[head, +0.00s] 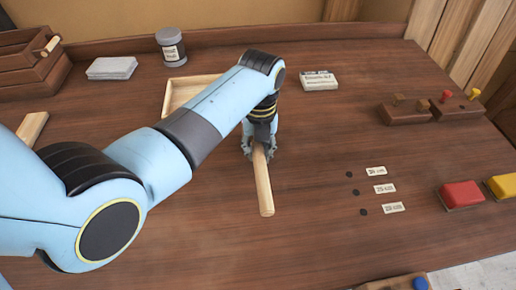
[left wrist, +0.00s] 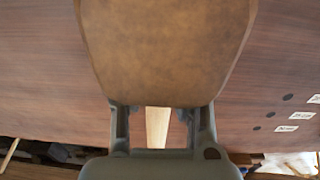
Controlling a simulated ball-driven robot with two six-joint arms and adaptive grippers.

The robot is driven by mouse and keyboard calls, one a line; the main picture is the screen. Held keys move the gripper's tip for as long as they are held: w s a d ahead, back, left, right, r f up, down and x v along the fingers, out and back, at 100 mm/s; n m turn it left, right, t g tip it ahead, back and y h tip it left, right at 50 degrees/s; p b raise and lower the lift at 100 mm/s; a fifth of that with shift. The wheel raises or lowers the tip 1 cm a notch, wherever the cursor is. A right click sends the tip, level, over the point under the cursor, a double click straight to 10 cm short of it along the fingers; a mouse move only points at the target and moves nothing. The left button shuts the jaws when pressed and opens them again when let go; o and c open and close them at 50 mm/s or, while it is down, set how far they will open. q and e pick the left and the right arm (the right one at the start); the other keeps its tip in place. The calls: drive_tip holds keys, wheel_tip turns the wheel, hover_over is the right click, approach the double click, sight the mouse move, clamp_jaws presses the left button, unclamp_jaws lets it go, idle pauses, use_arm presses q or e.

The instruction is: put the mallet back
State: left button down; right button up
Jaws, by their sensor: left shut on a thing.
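The mallet has a pale wooden handle (head: 263,188) that points toward the front of the bench in the head view. My left gripper (head: 260,151) is shut on this handle, near its far end. The mallet's head is hidden behind my gripper and arm in the head view. In the left wrist view, the mallet's large brown head (left wrist: 165,50) fills the top middle, with the handle (left wrist: 158,125) between the fingers. I cannot tell whether the mallet touches the bench. My right gripper is not in view.
A shallow wooden tray (head: 177,86) lies partly behind my left arm. A grey tin (head: 171,47) and a pale stack (head: 112,68) stand at the back left. Dark holes with labels (head: 384,188), red (head: 461,195) and yellow blocks (head: 503,187) lie right.

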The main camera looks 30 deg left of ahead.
use_arm(q)
drive_tip(key=shift+f, duration=0.15)
drive_tip(key=c, duration=1.2)
unclamp_jaws()
drive_tip(key=shift+f, duration=0.1)
drive_tip(key=shift+r, duration=4.05)
